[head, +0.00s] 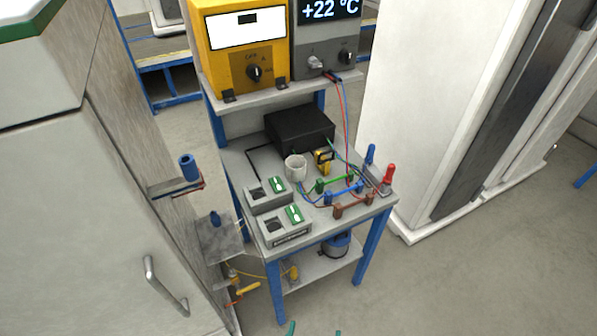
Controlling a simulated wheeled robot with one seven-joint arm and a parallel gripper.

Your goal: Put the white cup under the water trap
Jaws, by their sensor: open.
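The white cup (295,167) stands upright on the grey bench top (235,160), in front of a black box. A blue cylinder (190,167) sits on a bracket at the side of the tall cabinet, left of the bench. A small grey shelf (222,245) with a blue fitting (214,219) is below it. I cannot tell for sure which blue part is the water trap. Two teal tips of my gripper (314,331) show at the bottom edge, apart and with nothing between them. They are well in front of the cup; the rest of my gripper is out of frame.
Beside the cup are a black box (300,131), a yellow meter (324,160), grey modules (285,231), and coloured terminals with wires (342,191). Yellow fittings and hose (240,280) lie low by the cabinet (75,220). Floor right of the bench is clear.

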